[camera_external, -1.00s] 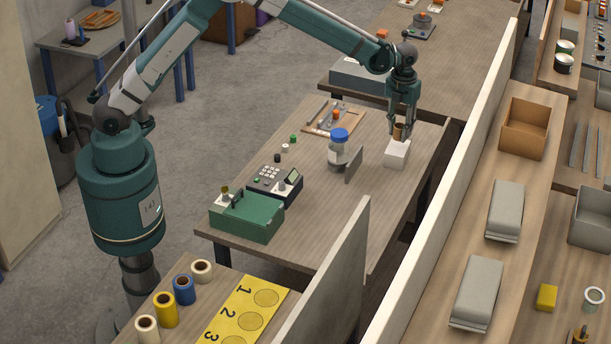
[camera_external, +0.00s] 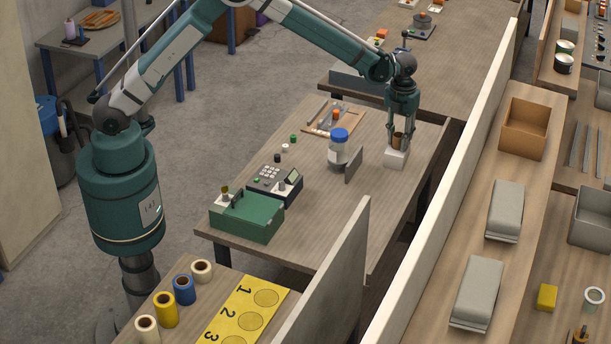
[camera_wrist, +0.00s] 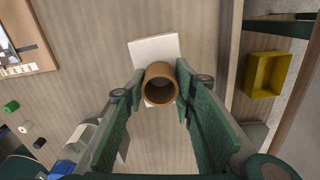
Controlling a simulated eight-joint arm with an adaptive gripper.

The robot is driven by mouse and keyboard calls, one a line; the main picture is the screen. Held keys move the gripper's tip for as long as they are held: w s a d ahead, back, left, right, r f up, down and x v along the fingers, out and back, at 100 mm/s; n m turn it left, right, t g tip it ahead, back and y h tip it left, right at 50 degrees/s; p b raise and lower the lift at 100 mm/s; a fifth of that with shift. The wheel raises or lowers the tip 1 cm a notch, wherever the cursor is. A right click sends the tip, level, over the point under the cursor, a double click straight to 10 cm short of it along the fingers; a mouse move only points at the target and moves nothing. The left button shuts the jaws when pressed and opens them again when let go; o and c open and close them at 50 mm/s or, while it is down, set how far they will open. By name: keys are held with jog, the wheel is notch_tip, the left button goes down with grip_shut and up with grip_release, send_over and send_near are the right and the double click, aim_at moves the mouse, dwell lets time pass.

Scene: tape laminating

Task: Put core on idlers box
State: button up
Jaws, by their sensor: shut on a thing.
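The core (camera_external: 398,139) is a short brown tube held upright between the fingers of my gripper (camera_external: 400,133). In the wrist view, the core (camera_wrist: 160,84) shows its hollow round opening between the two green finger pads of my gripper (camera_wrist: 158,92). A white block (camera_external: 397,159) stands on the table directly below the core, at the table's right side. It also shows behind the core in the wrist view (camera_wrist: 155,46). I cannot tell whether the core's bottom touches the block. Nothing in view is labelled as the idlers box.
A blue-lidded jar (camera_external: 338,150) and a small grey upright plate (camera_external: 354,165) stand left of the block. A green box (camera_external: 247,216) and a keypad device (camera_external: 274,184) are nearer. A long pale partition (camera_external: 450,190) runs to the right. A yellow bin (camera_wrist: 266,74) lies beyond the table edge.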

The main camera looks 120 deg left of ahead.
aim_at(399, 135)
jog(key=shift+f, duration=0.15)
jog(key=o, duration=0.7)
jog(key=shift+r, duration=0.2)
notch_tip(399, 135, up, 12)
dwell(0.8)
